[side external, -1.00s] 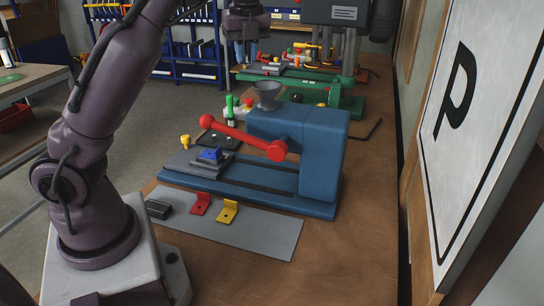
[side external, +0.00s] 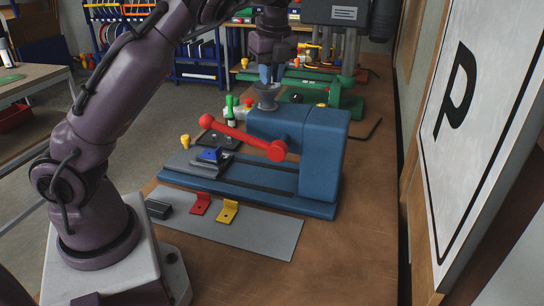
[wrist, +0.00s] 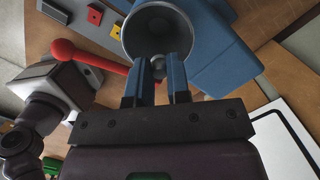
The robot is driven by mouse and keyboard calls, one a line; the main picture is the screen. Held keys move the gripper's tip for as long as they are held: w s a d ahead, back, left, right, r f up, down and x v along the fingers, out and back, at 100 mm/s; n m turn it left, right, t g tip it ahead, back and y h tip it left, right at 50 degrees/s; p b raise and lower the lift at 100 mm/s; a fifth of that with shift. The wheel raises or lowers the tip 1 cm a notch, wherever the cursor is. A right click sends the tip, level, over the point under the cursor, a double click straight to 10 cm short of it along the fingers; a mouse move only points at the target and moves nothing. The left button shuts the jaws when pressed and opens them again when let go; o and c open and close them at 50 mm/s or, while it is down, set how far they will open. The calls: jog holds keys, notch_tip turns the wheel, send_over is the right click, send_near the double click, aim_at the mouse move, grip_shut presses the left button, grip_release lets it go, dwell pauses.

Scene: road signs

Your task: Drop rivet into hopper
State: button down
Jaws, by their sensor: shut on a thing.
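The hopper (side external: 267,101) is a grey funnel on top of the blue machine (side external: 325,135). In the wrist view the hopper (wrist: 131,45) shows its round rim and dark inside, just beyond my fingertips. My gripper (side external: 267,79) points down right above the hopper's mouth. In the wrist view my gripper (wrist: 158,68) has its two blue fingers shut on a small grey rivet (wrist: 158,63). The rivet appears over the near part of the funnel opening. Whether it is below the rim level I cannot tell. In the side view the fingers hide the rivet.
A red lever (side external: 240,137) with a ball end sticks out from the blue machine. A blue part (side external: 209,154) sits on its bed. Red (side external: 200,203) and yellow (side external: 228,211) brackets lie on a grey plate in front. A green machine (side external: 345,100) stands behind.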

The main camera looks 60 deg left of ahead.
jog(key=shift+f, duration=0.15)
jog(key=c, duration=1)
grip_release()
notch_tip(320, 180, up, 13)
jog(key=d, duration=0.2)
jog(key=shift+f, duration=0.1)
